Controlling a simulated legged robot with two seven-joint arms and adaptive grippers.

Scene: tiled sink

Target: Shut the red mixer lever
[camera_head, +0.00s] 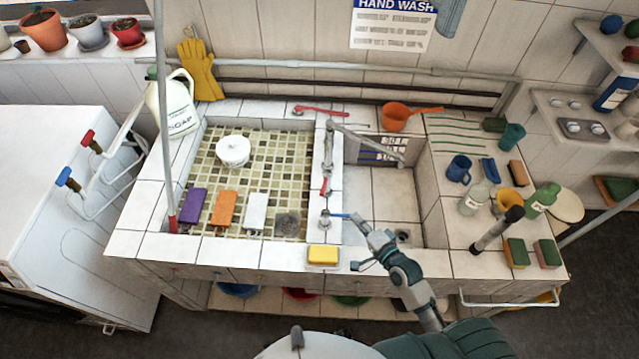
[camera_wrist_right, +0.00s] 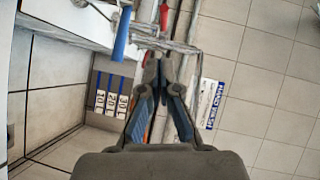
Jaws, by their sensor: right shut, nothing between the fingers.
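The mixer tap (camera_head: 328,150) stands on the tiled divider between the two basins. Its red lever (camera_head: 324,186) is on the side of the tap nearer me. The blue lever (camera_head: 341,215) sticks out to the right, just below the red one. My right gripper (camera_head: 359,221) is shut and empty, close to the end of the blue lever; whether they touch I cannot tell. In the right wrist view the shut fingertips (camera_wrist_right: 160,62) lie below the red lever (camera_wrist_right: 163,17) and to the right of the blue lever (camera_wrist_right: 122,35). My left gripper is out of view.
A yellow sponge (camera_head: 323,254) lies on the front rim. The left basin holds a white tub (camera_head: 233,151) and several coloured blocks. A red-handled brush (camera_head: 320,110) and an orange pan (camera_head: 396,116) lie at the back. Bottles and cups crowd the right counter.

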